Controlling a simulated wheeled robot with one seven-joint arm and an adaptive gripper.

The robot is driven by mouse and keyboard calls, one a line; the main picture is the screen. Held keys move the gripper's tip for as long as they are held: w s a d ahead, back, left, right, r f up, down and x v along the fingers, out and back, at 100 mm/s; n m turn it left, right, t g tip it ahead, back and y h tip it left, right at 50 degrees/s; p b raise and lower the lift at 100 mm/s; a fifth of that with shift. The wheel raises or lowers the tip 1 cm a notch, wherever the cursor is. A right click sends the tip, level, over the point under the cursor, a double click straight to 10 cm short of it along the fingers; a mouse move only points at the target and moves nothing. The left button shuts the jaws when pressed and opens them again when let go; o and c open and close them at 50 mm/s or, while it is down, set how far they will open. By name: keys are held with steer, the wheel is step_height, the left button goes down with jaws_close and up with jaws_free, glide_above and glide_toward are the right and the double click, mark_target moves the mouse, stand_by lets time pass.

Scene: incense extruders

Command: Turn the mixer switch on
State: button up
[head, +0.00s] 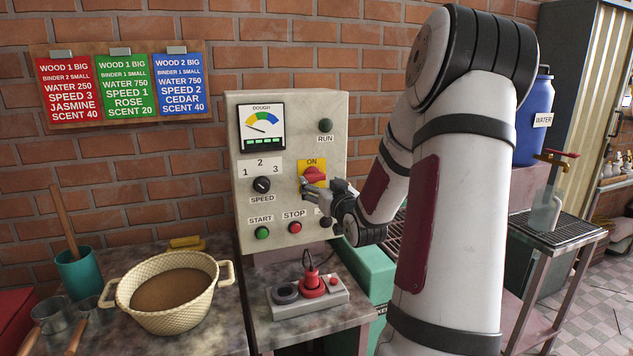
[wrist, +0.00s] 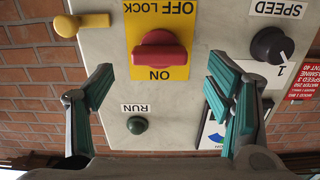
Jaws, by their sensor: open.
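The mixer switch is a red rotary knob (head: 314,174) on a yellow plate (wrist: 159,15) marked ON and OFF LOCK, on the front of the control box (head: 285,105). In the wrist view, which is upside down, the knob (wrist: 160,57) shows whole, with its long bar lying across the picture. My gripper (head: 322,188) is in front of the plate in the head view and partly covers it. In the wrist view my gripper (wrist: 161,80) is open and empty.
The speed dial (head: 262,185), start button (head: 262,232), stop button (head: 295,227) and run light (head: 326,125) are near the switch. A yellow lever (wrist: 80,22) sticks out beside the plate. A red plug (head: 312,284) sits in a socket strip below.

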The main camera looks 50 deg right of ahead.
mark_target(316, 178)
steer(key=shift+x, duration=1.8)
steer(key=c, duration=1.2)
